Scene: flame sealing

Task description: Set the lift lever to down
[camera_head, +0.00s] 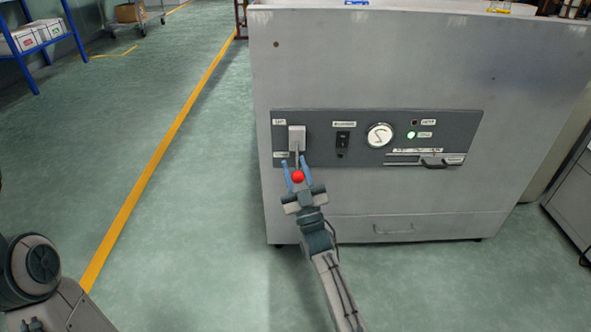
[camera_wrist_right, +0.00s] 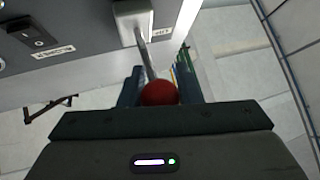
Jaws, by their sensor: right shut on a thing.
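The lift lever is a thin metal rod with a red ball knob (camera_head: 298,177). It comes out of a light grey box (camera_head: 297,138) at the left end of the dark control panel. In the head view the knob hangs below the box. My right gripper (camera_head: 298,172) is shut on the lever, with a blue finger on each side of the knob. In the right wrist view the red knob (camera_wrist_right: 159,93) sits between the dark fingers, and the rod (camera_wrist_right: 146,55) runs up to the box (camera_wrist_right: 133,18). My left gripper is not in view.
The control panel (camera_head: 376,167) on the grey cabinet (camera_head: 400,60) also has a black rocker switch (camera_head: 343,139), a round gauge (camera_head: 380,136), a lit green lamp (camera_head: 411,135) and a black slider handle (camera_head: 434,164).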

